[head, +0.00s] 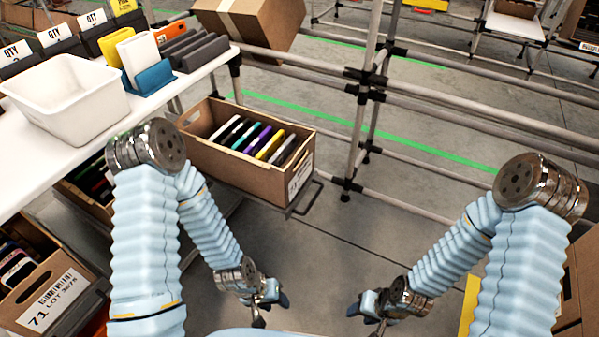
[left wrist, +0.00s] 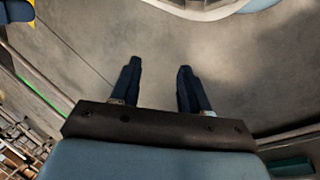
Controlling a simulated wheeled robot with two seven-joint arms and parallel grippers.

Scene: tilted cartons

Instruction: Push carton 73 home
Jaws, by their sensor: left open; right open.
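An open brown carton (head: 238,163) with several coloured flat items in it sticks out from the rack in the middle of the head view, on a dark tray with a wire handle. Its white end label is too small to read, so I cannot tell whether it is carton 73. A carton marked 71 (head: 52,300) is at the lower left. Another carton (head: 88,200) is partly hidden under the white table. My left gripper (head: 262,306) is open and empty, below and apart from the middle carton; its fingers show over bare floor in the left wrist view (left wrist: 158,85). My right gripper (head: 372,312) is open and empty.
A white table (head: 25,160) at the left bears a white bin (head: 65,100) and coloured holders. A tilted carton (head: 250,22) is at the top. Metal rack pipes (head: 362,110) stand behind and to the right of the middle carton. The floor (head: 330,250) between my arms is clear.

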